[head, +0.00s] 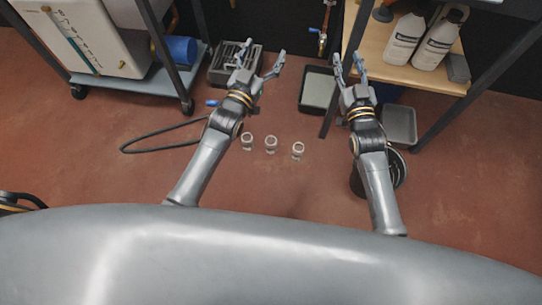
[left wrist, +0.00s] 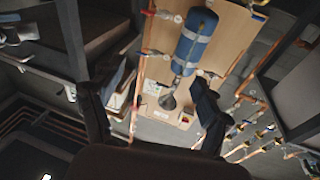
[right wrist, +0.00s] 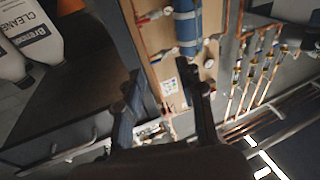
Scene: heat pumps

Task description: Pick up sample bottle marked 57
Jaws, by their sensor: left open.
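Three small pale bottles with round tops stand in a row on the red-brown floor: a left one (head: 247,141), a middle one (head: 271,144) and a right one (head: 298,150). Their markings are too small to read, so I cannot tell which is 57. My left gripper (head: 264,50) is open and empty, beyond the bottles in the head view; its spread fingers also show in the left wrist view (left wrist: 150,110). My right gripper (head: 349,58) has its fingers apart and holds nothing, beyond and to the right of the bottles. Neither wrist view shows the bottles.
A wooden shelf (head: 392,64) at right holds white cleaner bottles (head: 405,38). A wheeled cart (head: 130,83) stands at left. A grey toolbox (head: 222,70), a dark tray (head: 318,91) and a black bucket (head: 398,170) are on the floor. A black hose loop (head: 150,135) lies left of the bottles.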

